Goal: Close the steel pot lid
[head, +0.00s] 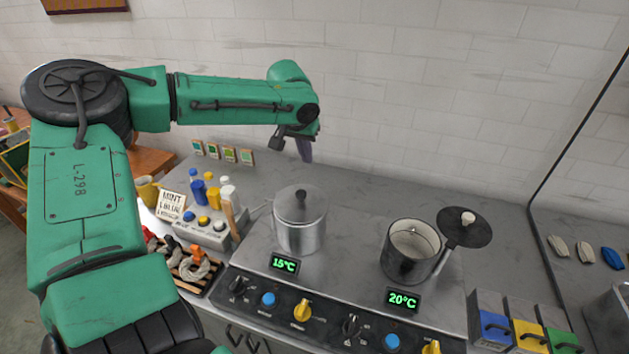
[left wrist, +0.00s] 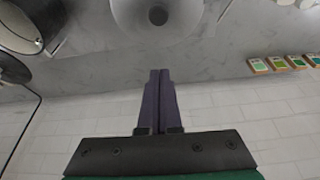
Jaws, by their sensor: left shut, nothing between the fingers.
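The steel pot (head: 300,235) stands on the left plate of the hob. Its lid (head: 299,206) lies flat across the top, with a dark knob in the middle; no gap at the rim can be made out. The lid also shows at the top of the left wrist view (left wrist: 185,18). My left gripper (head: 305,158) is shut and empty, with its dark purple fingers pointing down behind the pot. In the left wrist view the fingers (left wrist: 160,75) are together, and they look apart from the lid. My right gripper is not in view.
A dark pot (head: 408,262) stands open on the right plate, its black lid (head: 466,228) swung up at the right. Bottles in a rack (head: 205,230), a sign (head: 172,205) and a skein tray (head: 190,272) are left. Coloured bins (head: 527,334) are front right.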

